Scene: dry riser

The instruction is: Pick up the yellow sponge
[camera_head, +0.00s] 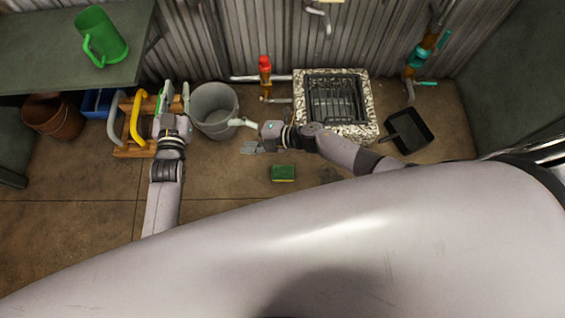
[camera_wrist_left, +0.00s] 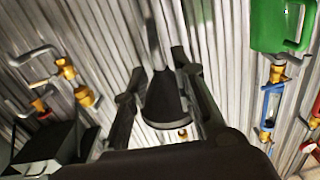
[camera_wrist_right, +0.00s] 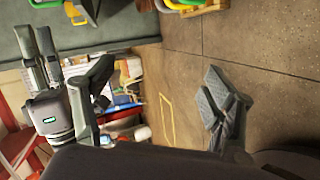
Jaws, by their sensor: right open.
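The yellow sponge (camera_head: 283,173) lies flat on the brown floor below the drain in the head view, with a green top and a thin yellow side edge. It is not seen in either wrist view. My right gripper (camera_head: 246,136) is open and empty, up and left of the sponge in the head view and apart from it. Its spread fingers also show in the right wrist view (camera_wrist_right: 160,85). My left gripper (camera_head: 174,97) is further left, by the wooden rack and bucket in the head view; its fingers are apart and it looks empty in the left wrist view (camera_wrist_left: 157,85).
A grey bucket (camera_head: 214,108) stands between my grippers. A stone-rimmed drain (camera_head: 353,130) and a black dustpan (camera_head: 408,131) are to the right. A wooden rack (camera_head: 130,150) and green bench (camera_head: 50,50) with a green jug (camera_head: 101,37) are left. Floor around the sponge is clear.

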